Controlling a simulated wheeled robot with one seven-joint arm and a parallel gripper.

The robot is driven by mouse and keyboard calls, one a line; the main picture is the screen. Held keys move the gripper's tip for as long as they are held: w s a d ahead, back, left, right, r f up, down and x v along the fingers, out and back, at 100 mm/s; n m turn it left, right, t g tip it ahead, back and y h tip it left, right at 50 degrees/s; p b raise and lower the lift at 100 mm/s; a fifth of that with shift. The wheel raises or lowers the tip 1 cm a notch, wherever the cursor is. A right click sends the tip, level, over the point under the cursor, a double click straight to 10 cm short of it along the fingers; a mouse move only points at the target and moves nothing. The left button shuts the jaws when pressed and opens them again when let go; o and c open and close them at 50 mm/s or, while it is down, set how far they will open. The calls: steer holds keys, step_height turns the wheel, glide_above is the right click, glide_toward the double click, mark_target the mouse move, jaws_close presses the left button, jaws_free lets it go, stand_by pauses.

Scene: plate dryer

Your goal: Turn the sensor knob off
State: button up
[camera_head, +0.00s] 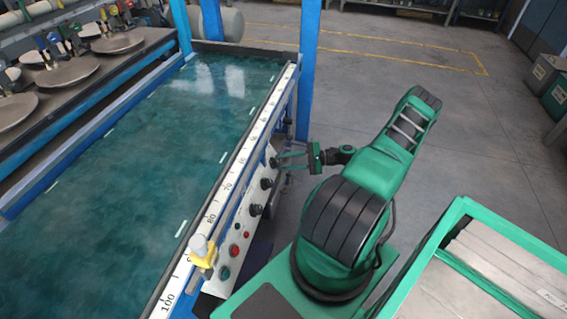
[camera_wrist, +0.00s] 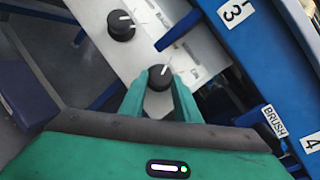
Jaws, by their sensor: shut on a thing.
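My gripper (camera_head: 279,160) reaches from the right to the far end of the side panel (camera_head: 242,214) in the head view. In the wrist view its two green fingers are shut on a round black knob (camera_wrist: 159,79), one finger on each side. A white pointer line on this knob points up and slightly right. A second black knob (camera_wrist: 121,27) with a white pointer line sits on the pale panel, up and left of the held one. The panel lettering is too small to read, so I cannot tell which knob is the sensor knob.
More black knobs (camera_head: 266,184), red buttons (camera_head: 234,250) and a green button (camera_head: 224,273) line the panel. A yellow fitting (camera_head: 203,259) stands on the table edge. A blue post (camera_head: 309,70) rises just beyond my gripper. Open floor (camera_head: 470,130) lies to the right.

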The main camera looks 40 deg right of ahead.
steer(key=shift+w+d+r+n+g, duration=0.2)
steer(key=shift+n+g, duration=0.1)
steer(key=shift+n, duration=0.4)
steer(key=shift+w+d+r+n+g, duration=0.15)
steer(key=shift+n+g, duration=0.15)
steer(key=shift+n, duration=0.4)
steer(key=shift+a, duration=0.1)
steer(key=o, duration=1)
steer(key=shift+o, duration=0.2)
steer(key=shift+s+a, duration=0.1)
steer(key=shift+s+f, duration=0.1)
steer(key=v, duration=1)
steer(key=shift+d, duration=0.45)
